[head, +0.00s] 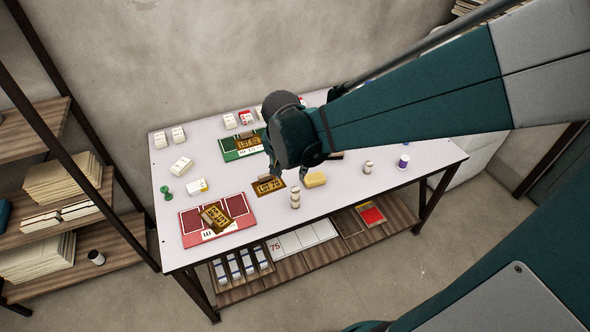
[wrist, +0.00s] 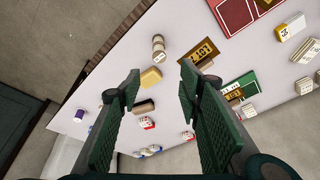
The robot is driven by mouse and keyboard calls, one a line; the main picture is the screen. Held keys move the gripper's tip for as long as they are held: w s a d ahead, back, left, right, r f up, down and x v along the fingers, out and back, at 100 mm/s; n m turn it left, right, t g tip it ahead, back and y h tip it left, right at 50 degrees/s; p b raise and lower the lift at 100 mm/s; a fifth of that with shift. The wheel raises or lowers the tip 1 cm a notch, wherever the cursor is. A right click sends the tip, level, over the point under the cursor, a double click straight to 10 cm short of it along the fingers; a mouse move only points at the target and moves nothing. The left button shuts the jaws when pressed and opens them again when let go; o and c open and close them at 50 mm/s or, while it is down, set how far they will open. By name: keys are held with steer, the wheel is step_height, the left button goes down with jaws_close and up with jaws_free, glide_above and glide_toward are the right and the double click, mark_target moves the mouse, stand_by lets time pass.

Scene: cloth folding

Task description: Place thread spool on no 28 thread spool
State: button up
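A stack of pale spools with brown bands (head: 295,197) stands near the table's front edge; it also shows at the upper middle of the wrist view (wrist: 158,48). A smaller pale spool (head: 368,167) stands to its right. A white spool with purple thread (head: 403,161) stands farther right and shows at the left of the wrist view (wrist: 79,115). I cannot read a 28 on any spool. My gripper (head: 289,171) hangs over the table, behind the stack. In the wrist view its fingers (wrist: 160,85) are wide apart with nothing held.
A yellow block (head: 316,179) and a dark number plate (head: 268,185) lie near the stack. A red board (head: 195,227), a green board (head: 230,155), a green object (head: 165,192) and several white blocks are on the left.

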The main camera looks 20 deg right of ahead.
steer(key=s+a+r+n+t+y, duration=0.1)
steer(key=s+r+n+t, duration=0.1)
steer(key=s+r+n, duration=0.2)
steer(key=s+a+r+n+t+y, duration=0.1)
steer(key=s+r+n, duration=0.3)
steer(key=s+r, duration=0.4)
steer(key=shift+s+a+r+n+t, duration=0.35)
steer(key=shift+s+a+t, duration=0.4)
steer(key=shift+s, duration=0.5)
